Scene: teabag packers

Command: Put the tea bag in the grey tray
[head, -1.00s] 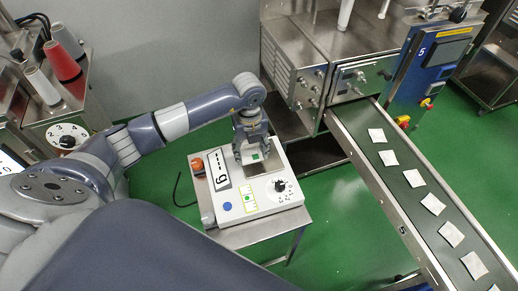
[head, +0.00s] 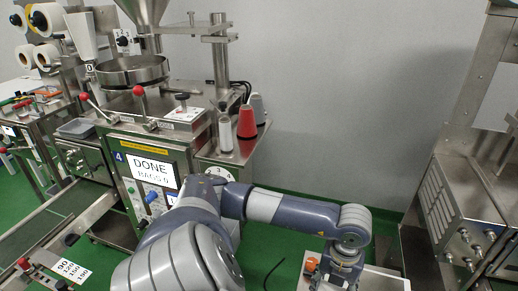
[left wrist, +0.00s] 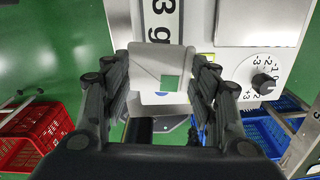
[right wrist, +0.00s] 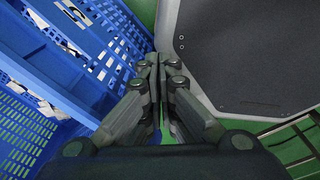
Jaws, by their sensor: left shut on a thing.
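In the left wrist view my left gripper (left wrist: 162,74) is shut on a pale tea bag (left wrist: 165,55) with a green square on it. The bag hangs between the fingers above or beside the white scale. In the head view my left gripper (head: 345,272) is low at the bottom, by the scale; the bag cannot be made out there. A small grey tray (head: 76,128) sits on the machine at the left, far from that gripper. My right gripper (right wrist: 162,66) shows only in the right wrist view, its empty fingers together.
The scale (head: 385,281) has an orange knob beside my left gripper. A packing machine with a "DONE" screen (head: 152,168) and thread cones (head: 247,122) stands left of centre. Blue crates (right wrist: 75,45) are close to my right gripper. A red crate (left wrist: 35,135) stands on the floor.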

